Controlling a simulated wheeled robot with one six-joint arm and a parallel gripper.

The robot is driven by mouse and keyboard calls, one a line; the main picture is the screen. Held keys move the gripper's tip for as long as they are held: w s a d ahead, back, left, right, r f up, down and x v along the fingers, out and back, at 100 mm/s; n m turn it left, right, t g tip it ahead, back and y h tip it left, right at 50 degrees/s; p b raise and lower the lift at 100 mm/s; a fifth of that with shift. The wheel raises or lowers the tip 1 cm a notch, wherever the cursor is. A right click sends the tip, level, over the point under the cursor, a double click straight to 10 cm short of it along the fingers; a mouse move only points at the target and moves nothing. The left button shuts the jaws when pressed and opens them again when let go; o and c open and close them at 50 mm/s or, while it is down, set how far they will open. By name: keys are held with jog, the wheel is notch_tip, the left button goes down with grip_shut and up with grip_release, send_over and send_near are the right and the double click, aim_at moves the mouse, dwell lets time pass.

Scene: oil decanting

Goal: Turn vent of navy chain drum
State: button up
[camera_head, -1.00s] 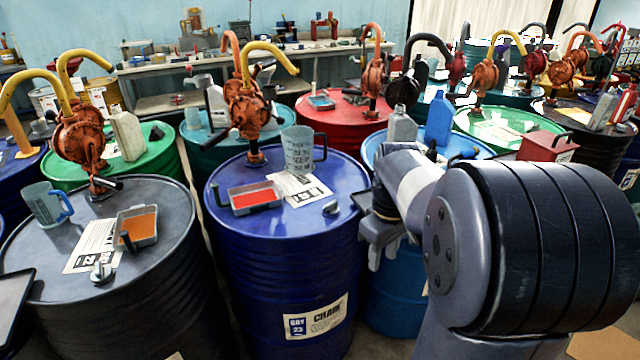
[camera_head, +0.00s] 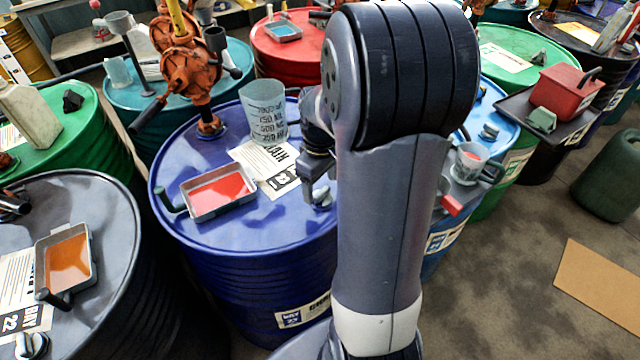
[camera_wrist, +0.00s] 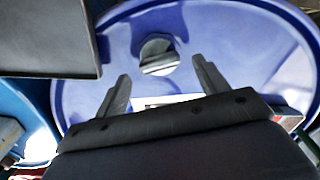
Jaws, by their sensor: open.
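The navy drum (camera_head: 245,238) stands in the middle of the head view, its front label partly readable and cut by my arm. Its vent, a small silver knob (camera_head: 321,198), sits on the lid near the right rim, partly behind my gripper (camera_head: 318,182). In the wrist view the vent (camera_wrist: 158,54) is a round cap with a raised bar. My gripper (camera_wrist: 161,75) is open and empty there, with the vent ahead of and between its two fingers. I see no contact with the vent.
The navy lid also holds a tray of red liquid (camera_head: 218,190), a measuring jug (camera_head: 263,112), a paper sheet (camera_head: 266,165) and an orange hand pump (camera_head: 190,70). A grey drum (camera_head: 105,195) stands left; a blue drum with a cup (camera_head: 470,162) stands right.

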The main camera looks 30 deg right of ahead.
jog(key=shift+f, duration=0.7)
jog(key=shift+c, duration=0.4)
jog(key=c, duration=0.9)
